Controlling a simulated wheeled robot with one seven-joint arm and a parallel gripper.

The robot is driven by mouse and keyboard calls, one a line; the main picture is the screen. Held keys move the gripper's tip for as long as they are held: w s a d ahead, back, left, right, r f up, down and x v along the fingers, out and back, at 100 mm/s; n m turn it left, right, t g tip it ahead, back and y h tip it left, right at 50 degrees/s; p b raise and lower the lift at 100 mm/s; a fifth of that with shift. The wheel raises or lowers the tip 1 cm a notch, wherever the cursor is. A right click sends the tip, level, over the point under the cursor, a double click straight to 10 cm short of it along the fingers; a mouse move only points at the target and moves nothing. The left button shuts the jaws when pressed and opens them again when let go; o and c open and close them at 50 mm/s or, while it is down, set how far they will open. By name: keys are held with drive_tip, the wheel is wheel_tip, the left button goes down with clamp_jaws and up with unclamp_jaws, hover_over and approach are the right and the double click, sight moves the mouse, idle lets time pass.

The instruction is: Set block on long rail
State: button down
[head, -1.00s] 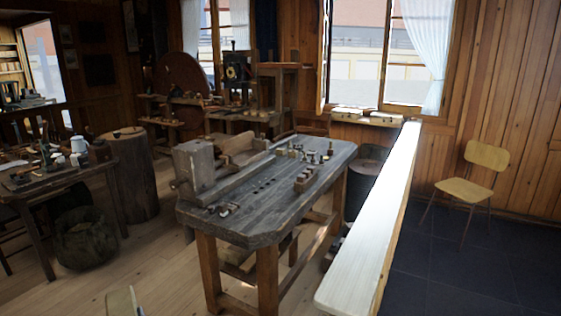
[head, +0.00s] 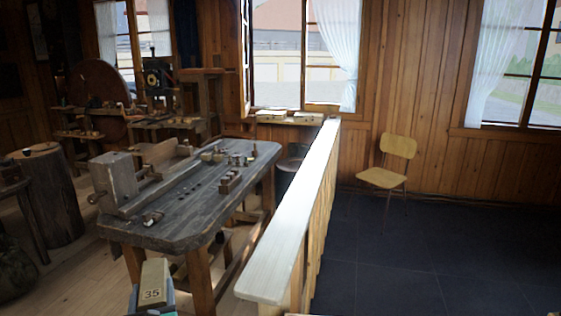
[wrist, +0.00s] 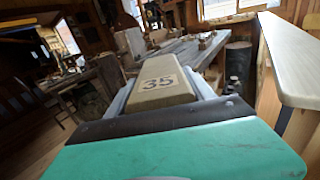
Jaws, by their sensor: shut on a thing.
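The block is a tan wooden piece marked 35 (head: 153,282), low in the head view. My gripper (head: 152,292) is shut on it, and the block stands up out of the jaws. In the wrist view the block (wrist: 162,84) sits between the two grey fingers, its numbered face toward the camera. The long rail (head: 285,215) is a pale, flat-topped board running away from the front toward the window. It lies to the right of my gripper and apart from it. In the wrist view the rail (wrist: 290,60) is at the right edge. Its bare top is clear.
A dark wooden workbench (head: 190,200) with several small turned pieces stands left of the rail. A wooden chair (head: 390,165) stands on the dark tiled floor (head: 420,250) to the right, which is mostly open. A log stump (head: 48,195) stands at the far left.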

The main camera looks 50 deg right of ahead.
drive_tip(key=s+d+r+m+g+h+p, duration=0.1)
drive_tip(key=s+d+r+m+g+h, duration=0.2)
drive_tip(key=d, duration=0.7)
drive_tip(key=s+d+r+m+g+h, duration=0.25)
drive_tip(key=s+d+r, duration=0.2)
drive_tip(key=d, duration=0.55)
drive_tip(key=s+d+r+m+g+h+p, duration=0.1)
drive_tip(key=s+d+r+m+g+h, duration=0.2)
drive_tip(key=d, duration=0.7)
drive_tip(key=shift+n+y, duration=0.55)
drive_tip(key=shift+n, duration=0.1)
drive_tip(key=w+d+f, duration=0.1)
drive_tip(key=d+f, duration=0.1)
drive_tip(key=d, duration=0.2)
drive_tip(key=w+d+f, duration=0.2)
drive_tip(key=d+f, duration=0.1)
drive_tip(key=d, duration=0.1)
drive_tip(key=w+d+f, duration=0.1)
drive_tip(key=d+f, duration=0.1)
drive_tip(key=d, duration=0.2)
drive_tip(key=shift+w+f+p, duration=0.3)
drive_tip(key=shift+w+p, duration=0.1)
drive_tip(key=shift+w+d+f, duration=0.1)
drive_tip(key=shift+d+f, duration=0.05)
drive_tip(key=shift+f, duration=0.15)
drive_tip(key=shift+d+f, duration=0.15)
drive_tip(key=shift+f, duration=1.5)
drive_tip(key=shift+f, duration=0.1)
